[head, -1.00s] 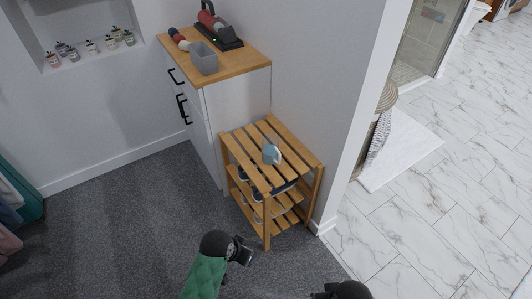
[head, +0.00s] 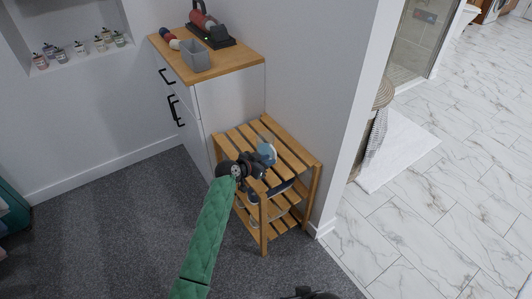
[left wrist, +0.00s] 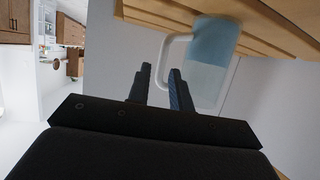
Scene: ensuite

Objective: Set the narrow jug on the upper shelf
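The narrow jug (head: 267,152), blue with a paler part, stands on the slatted top (head: 284,150) of a small wooden rack. In the left wrist view the jug (left wrist: 212,62) shows close up with its white handle (left wrist: 165,58) turned toward the fingers. My left gripper (head: 262,167) is at the jug's near side, over the rack top. In the left wrist view its two fingers (left wrist: 160,76) are apart, with the handle just beyond their tips; I cannot tell whether they touch it. A dark part of my right arm (head: 312,294) shows at the bottom edge; its fingers are not clear.
The rack has lower shelves (head: 279,221) holding items partly hidden by my arm. A white cabinet (head: 232,105) stands behind it, with a grey bin (head: 196,57) and a dark appliance (head: 210,30) on top. A wall end (head: 340,150) borders the rack's right side.

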